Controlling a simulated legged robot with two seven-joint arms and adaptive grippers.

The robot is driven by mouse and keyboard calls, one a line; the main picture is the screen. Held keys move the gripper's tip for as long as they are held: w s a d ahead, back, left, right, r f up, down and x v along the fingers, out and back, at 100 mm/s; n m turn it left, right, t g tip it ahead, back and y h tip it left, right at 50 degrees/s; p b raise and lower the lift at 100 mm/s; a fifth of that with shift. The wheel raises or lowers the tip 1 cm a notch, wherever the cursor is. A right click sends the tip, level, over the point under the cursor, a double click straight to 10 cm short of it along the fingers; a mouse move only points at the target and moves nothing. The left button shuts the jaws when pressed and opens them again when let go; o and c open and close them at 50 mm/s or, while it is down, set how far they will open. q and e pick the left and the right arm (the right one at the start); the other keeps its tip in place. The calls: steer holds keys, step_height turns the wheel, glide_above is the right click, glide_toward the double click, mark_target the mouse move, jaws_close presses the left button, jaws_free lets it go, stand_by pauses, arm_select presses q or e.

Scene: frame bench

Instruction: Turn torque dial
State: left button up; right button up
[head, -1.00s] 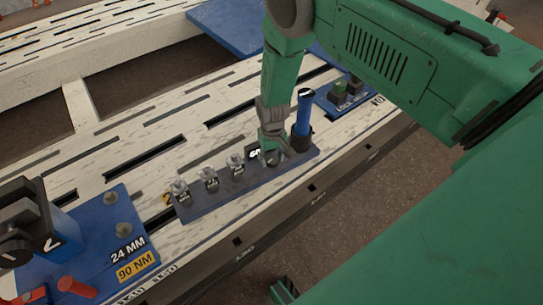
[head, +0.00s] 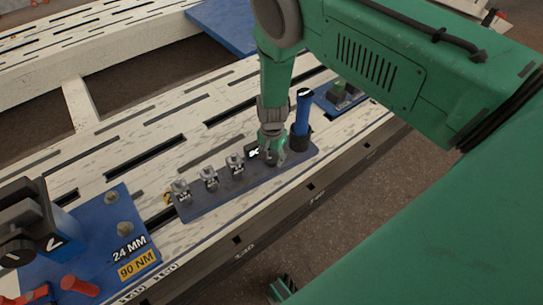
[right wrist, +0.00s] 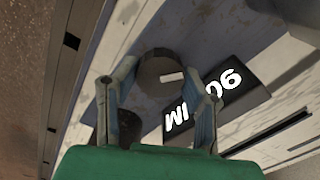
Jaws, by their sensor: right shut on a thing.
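The torque dial (right wrist: 158,72) is a round grey knob with a pale mark, on a dark grey tool rack (head: 220,196) on the bench. My right gripper (head: 272,157) reaches down over it, with its fingers shut on opposite sides of the knob; this also shows in the right wrist view (right wrist: 158,90). Beside it, the black display (right wrist: 258,93) shows white characters upside down, seemingly 90 NM, partly hidden by a finger. A blue plate (head: 90,262) at the left carries the labels 24 MM and 90 NM. My left gripper cannot be made out.
A blue-handled tool (head: 303,112) stands upright in a black holder just right of my right gripper. Several metal sockets (head: 209,178) stand in a row to its left. A black device (head: 30,225) sits on the blue plate. The bench's front edge runs close in front of the rack.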

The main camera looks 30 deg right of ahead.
mark_target(271, 158)
steer(key=shift+m, duration=1)
steer(key=o, duration=1.1)
steer(key=shift+o, duration=0.2)
steer(key=shift+r, duration=0.35)
step_height(271, 158, up, 11)
